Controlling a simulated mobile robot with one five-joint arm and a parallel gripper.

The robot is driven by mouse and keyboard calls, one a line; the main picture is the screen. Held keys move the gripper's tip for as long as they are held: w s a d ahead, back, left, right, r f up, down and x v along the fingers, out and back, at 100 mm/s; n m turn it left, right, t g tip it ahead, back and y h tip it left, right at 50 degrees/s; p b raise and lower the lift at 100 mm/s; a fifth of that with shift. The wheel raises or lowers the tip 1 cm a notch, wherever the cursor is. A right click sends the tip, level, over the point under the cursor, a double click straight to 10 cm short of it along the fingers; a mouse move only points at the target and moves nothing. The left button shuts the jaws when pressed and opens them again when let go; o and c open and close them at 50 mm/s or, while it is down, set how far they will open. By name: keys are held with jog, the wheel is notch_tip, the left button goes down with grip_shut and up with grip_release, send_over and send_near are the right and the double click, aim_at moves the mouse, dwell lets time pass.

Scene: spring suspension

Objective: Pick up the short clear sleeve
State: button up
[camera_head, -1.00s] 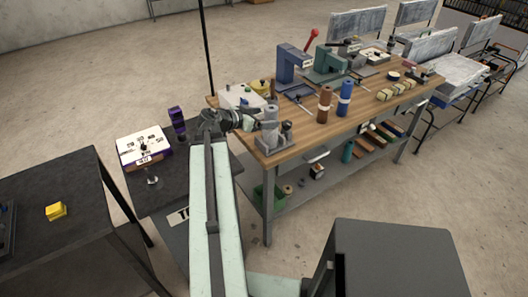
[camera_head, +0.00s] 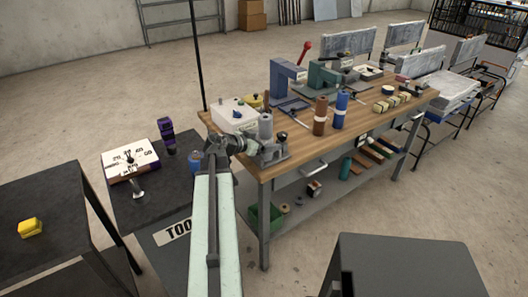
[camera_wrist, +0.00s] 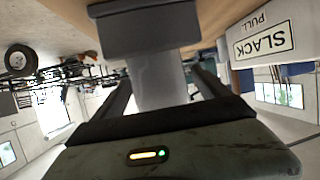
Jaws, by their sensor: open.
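A grey cylinder (camera_head: 265,125) stands upright by a grey fixture (camera_head: 275,152) at the near left end of the wooden bench. My gripper (camera_head: 240,145) is just left of it, at the bench edge. In the wrist view my gripper (camera_wrist: 158,78) is open, with one dark finger on each side of a pale, slightly see-through cylinder (camera_wrist: 160,88). This looks like the short clear sleeve, but I cannot be sure. A dark grey block (camera_wrist: 148,30) is at the top end of the cylinder. I cannot tell whether the fingers touch it.
A white box (camera_head: 232,115) stands behind on the bench; its "SLACK PULL" label (camera_wrist: 263,40) appears upside down in the wrist view. Brown (camera_head: 320,115) and blue (camera_head: 340,110) rolls stand farther right. A dark cart (camera_head: 150,205) with a white-topped box is left of my arm.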

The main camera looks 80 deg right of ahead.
aim_at(270, 118)
jog(key=x, duration=0.2)
jog(key=shift+s+d+f, duration=0.1)
jog(key=shift+d+f, duration=0.1)
jog(key=shift+d, duration=0.05)
jog(key=shift+a+r, duration=0.1)
jog(key=c, duration=1.4)
jog(key=shift+c, duration=0.2)
notch_tip(270, 118, up, 10)
jog(key=p, duration=1)
jog(key=shift+r, duration=0.2)
